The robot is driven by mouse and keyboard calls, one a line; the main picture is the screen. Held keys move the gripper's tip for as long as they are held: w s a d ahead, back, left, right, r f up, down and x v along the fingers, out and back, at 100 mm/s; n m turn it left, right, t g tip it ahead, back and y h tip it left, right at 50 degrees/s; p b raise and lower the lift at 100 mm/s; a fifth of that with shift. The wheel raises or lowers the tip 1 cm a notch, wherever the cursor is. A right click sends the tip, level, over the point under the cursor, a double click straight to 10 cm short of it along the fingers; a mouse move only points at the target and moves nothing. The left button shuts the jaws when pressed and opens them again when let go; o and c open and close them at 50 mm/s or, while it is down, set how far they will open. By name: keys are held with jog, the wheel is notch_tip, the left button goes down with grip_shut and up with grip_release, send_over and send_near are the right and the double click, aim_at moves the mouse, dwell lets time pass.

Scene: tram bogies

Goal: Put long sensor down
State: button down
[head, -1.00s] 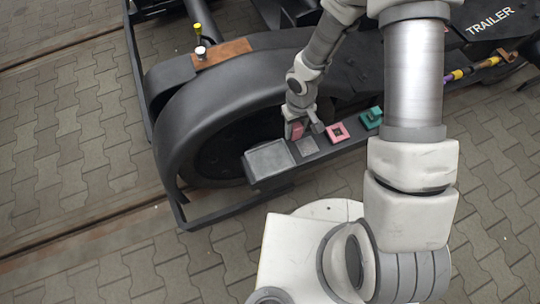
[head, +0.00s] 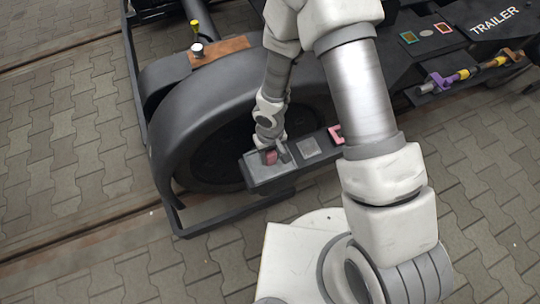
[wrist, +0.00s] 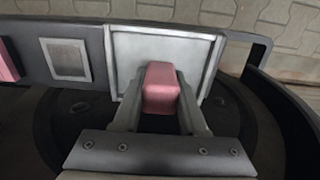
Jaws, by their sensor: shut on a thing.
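The long sensor, a pink-red block (head: 270,157), is held between the fingers of my gripper (head: 277,154). In the wrist view the sensor (wrist: 161,88) shows between both fingers, pointing away from the palm. My gripper is over the grey square tray (head: 268,177) at the left end of the dark shelf. In the wrist view the tray (wrist: 207,50) lies behind and beneath the sensor's end. I cannot tell whether the sensor touches the tray floor. The sensor's underside is hidden.
A grey square pad (head: 309,147) sits right of the tray, then a pink frame (head: 335,134) partly behind my arm. The black wheel cover (head: 190,105) rises behind the shelf. A brown plate (head: 221,50) with a white knob (head: 197,48) sits on top.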

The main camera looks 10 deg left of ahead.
jog(key=shift+f, duration=0.1)
jog(key=shift+c, duration=2.2)
grip_release()
